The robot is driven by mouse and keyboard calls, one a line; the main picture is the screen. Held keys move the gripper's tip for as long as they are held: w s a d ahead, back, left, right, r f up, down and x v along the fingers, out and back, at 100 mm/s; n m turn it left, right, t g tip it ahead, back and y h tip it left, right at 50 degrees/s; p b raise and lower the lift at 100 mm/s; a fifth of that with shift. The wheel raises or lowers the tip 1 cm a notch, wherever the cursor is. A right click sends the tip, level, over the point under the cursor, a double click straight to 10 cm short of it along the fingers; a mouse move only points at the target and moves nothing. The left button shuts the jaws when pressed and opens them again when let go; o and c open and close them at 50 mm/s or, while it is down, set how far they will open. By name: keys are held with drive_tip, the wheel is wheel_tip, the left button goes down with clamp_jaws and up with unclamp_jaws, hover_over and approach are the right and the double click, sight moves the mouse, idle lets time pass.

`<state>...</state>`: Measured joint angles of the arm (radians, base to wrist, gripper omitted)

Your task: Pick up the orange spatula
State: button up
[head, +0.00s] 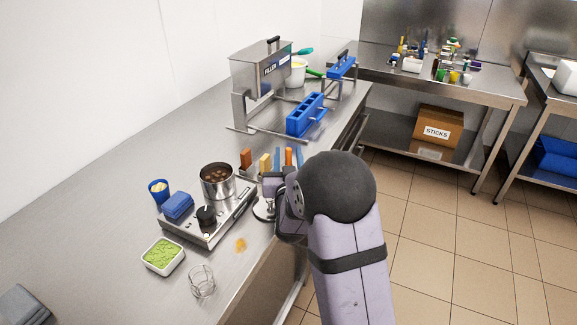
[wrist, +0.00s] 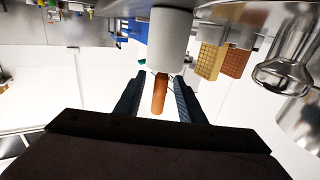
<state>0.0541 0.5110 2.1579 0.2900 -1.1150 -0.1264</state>
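The orange spatula (head: 289,157) is a narrow orange handle standing up at the counter's front edge in the head view. In the wrist view its round orange-brown handle (wrist: 160,93) shows below a pale grey cylinder (wrist: 171,38). My gripper (head: 288,150) is open, its two blue fingers on either side of the handle. In the wrist view, gaps show between the handle and both fingers of my gripper (wrist: 156,82). The spatula's lower end is hidden.
A brown block (head: 246,158) and a yellow block (head: 265,163) stand left of the spatula. A steel pot (head: 217,182) on a hotplate is near. A filler hopper (head: 258,72) and blue mould (head: 306,114) stand behind.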

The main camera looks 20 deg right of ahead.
drive_tip(key=shift+x, duration=1.2)
clamp_jaws()
drive_tip(key=shift+r, duration=0.1)
